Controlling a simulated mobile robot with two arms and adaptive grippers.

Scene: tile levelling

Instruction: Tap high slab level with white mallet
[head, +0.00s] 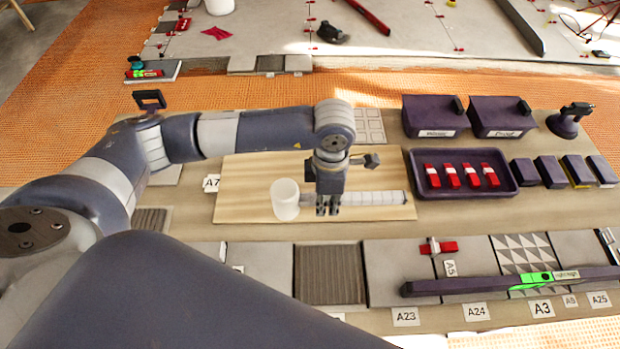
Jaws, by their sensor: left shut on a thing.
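The white mallet lies on a light wooden board (240,170); its white cylindrical head (285,199) is at the left and its pale handle (375,198) runs right. My left gripper (328,208) points down and is shut on the handle just right of the head. A row of slabs runs along the front, including a grey slab (395,262), a ribbed dark slab (330,275) and a triangle-patterned slab (520,250). A dark straightedge (450,286) with a green-lit level (532,280) lies across the right slabs. I cannot tell which slab is high. My right gripper is out of view.
A purple tray (425,193) with several red pieces stands right of the board. Behind it are two dark bins (433,112) (503,112) and a suction-type handle tool (569,120). A red clip (438,247) stands at a slab joint. Label cards line the front edge.

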